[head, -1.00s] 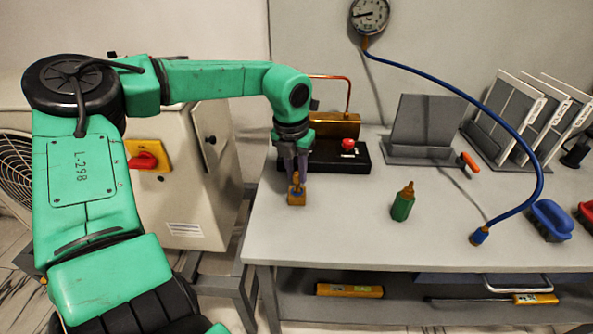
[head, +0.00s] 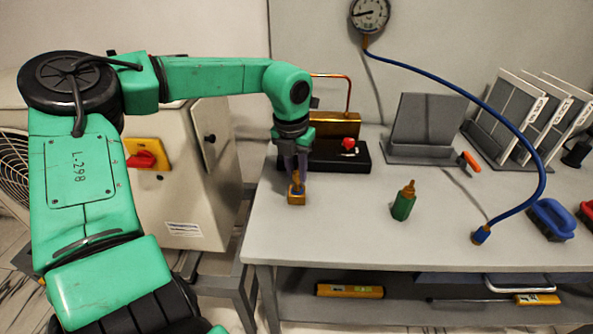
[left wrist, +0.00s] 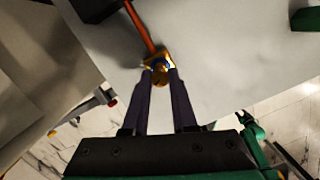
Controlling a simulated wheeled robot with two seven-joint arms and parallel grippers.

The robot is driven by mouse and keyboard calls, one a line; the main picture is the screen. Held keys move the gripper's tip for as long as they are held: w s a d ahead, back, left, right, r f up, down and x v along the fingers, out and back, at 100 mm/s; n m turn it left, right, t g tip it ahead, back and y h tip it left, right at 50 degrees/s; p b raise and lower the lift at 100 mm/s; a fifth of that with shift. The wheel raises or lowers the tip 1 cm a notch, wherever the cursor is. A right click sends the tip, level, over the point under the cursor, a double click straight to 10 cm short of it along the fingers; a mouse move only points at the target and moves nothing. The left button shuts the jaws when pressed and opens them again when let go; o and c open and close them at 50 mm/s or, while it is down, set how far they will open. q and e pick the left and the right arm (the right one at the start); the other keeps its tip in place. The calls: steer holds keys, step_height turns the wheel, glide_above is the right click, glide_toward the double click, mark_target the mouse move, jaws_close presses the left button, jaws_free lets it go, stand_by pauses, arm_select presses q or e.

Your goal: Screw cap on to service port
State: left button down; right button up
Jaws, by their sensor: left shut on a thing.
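A small brass block with the service port (head: 296,200) sits at the front left of the bench. In the left wrist view a copper pipe runs to this brass fitting (left wrist: 150,62), and a blue ring shows on it. My left gripper (head: 297,180) points down over the fitting, its two dark fingers shut on the small brass cap (left wrist: 161,79). The cap is at the port and lined up with it, close to or touching the blue ring. I cannot tell whether the threads are engaged. My right gripper is not in view.
A black box (head: 335,163) with a red knob stands behind the gripper. A green bottle (head: 403,204) stands mid-bench. A blue hose (head: 487,101) runs from the gauge (head: 369,14) to the bench at right. The bench between fitting and bottle is clear.

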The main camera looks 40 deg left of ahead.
arm_select(q)
steer(key=shift+f, duration=0.1)
steer(key=shift+f+b, duration=0.25)
steer(key=shift+b, duration=0.05)
steer(key=shift+f+b, duration=0.7)
steer(key=shift+f, duration=0.05)
steer(key=shift+f, duration=0.1)
steer(key=shift+f, duration=0.1)
stand_by(0.6)
steer(key=m, duration=0.2)
steer(key=shift+m, duration=0.4)
steer(key=m, duration=0.2)
steer(key=shift+m+h, duration=0.3)
steer(key=shift+h, duration=0.1)
